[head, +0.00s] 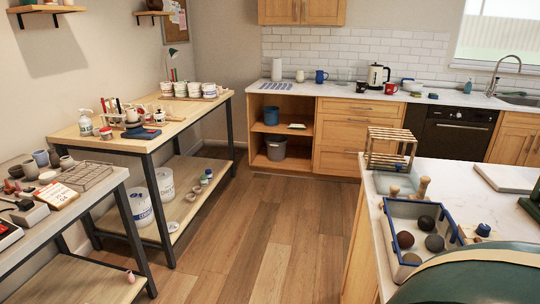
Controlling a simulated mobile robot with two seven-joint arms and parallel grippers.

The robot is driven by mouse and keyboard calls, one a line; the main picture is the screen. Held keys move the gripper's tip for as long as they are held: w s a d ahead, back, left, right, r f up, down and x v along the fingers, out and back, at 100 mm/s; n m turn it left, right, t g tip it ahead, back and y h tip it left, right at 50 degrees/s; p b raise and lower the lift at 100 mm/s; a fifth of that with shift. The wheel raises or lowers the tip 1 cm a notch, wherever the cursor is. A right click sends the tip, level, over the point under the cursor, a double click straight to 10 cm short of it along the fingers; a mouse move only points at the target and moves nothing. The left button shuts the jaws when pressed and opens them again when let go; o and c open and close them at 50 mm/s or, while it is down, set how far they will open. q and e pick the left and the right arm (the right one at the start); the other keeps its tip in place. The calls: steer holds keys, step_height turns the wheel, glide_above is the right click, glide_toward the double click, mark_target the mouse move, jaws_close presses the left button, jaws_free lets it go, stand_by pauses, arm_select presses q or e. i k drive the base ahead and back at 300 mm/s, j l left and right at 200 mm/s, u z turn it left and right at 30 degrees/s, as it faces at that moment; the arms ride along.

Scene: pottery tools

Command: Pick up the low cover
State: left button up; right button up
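I cannot make out for certain which thing is the low cover. Small items lie on the left tables and the right counter, too small to tell apart. A small pinkish object (130,276) lies on the lower shelf of the near left table. Neither of my grippers is in view.
A near left table (107,187) and a longer wooden table (180,112) stand along the left wall. The right counter (460,182) bears a blue-rimmed tray (388,232) with dark balls and a wooden rack (391,148). The wooden floor (262,225) between is clear.

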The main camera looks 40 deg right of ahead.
mark_target(385, 174)
steer(key=i+z, duration=0.3)
steer(key=i+j+z, duration=0.3)
steer(key=i, duration=0.2)
steer(key=i+j+z, duration=0.15)
steer(key=i+z, duration=0.35)
steer(key=z, duration=0.3)
steer(key=i+z, duration=0.25)
steer(key=z, duration=0.2)
steer(key=i+j+z, duration=0.15)
steer(key=z, duration=0.35)
steer(key=i+j+z, duration=0.2)
steer(key=z, duration=0.3)
steer(key=i+j+z, duration=0.1)
steer(key=j+z, duration=0.15)
steer(key=z, duration=0.2)
steer(key=i+j+z, duration=0.1)
steer(key=j+z, duration=0.2)
steer(key=z, duration=0.2)
